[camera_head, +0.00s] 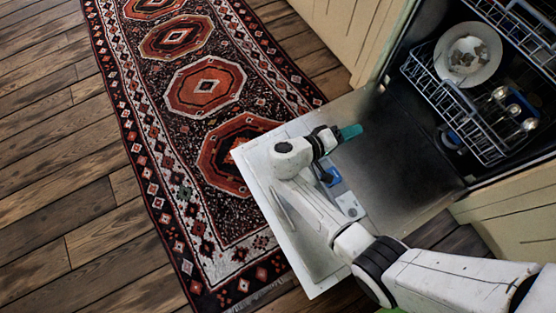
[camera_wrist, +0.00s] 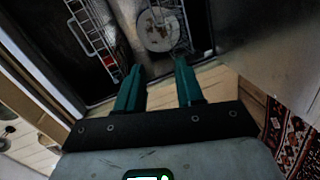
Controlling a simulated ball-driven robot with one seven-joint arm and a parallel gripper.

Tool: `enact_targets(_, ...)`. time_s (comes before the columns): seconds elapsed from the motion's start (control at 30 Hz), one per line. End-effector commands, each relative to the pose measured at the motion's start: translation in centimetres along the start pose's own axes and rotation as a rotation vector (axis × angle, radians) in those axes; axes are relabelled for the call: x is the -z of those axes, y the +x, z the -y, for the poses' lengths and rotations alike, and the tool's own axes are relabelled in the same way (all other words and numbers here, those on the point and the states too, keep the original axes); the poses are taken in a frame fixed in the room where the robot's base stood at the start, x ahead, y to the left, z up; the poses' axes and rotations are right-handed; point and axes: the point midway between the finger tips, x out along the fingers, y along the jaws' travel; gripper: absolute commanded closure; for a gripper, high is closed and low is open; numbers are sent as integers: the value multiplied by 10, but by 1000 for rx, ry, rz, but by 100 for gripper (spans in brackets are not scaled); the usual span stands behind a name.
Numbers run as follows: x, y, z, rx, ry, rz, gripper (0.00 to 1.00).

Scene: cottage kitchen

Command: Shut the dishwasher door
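The dishwasher door (camera_head: 400,155) is open and lowered, its grey inner face up, with a detergent dispenser (camera_head: 348,204) partly behind my arm. My gripper (camera_head: 350,132) is over the door, with its teal fingers pointing toward the dishwasher opening. I cannot tell whether it touches the door. In the wrist view my gripper (camera_wrist: 158,67) has its two teal fingers apart with nothing between them. The door's inner face (camera_wrist: 250,45) seems to fill the upper right there. My arm hides part of the door in the head view.
The dishwasher's lower rack (camera_head: 435,92) holds a stained plate (camera_head: 468,55) and several glasses. Cream cabinets (camera_head: 515,215) flank the opening. A patterned rug (camera_head: 205,85) lies on the wooden floor beside the door's outer edge; the floor at left is clear.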

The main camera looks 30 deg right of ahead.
Motion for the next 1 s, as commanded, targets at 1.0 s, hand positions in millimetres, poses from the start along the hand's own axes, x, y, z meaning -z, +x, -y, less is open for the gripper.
enact_targets(1.0, -62, -222, 171, 1168, -166, 44, 63)
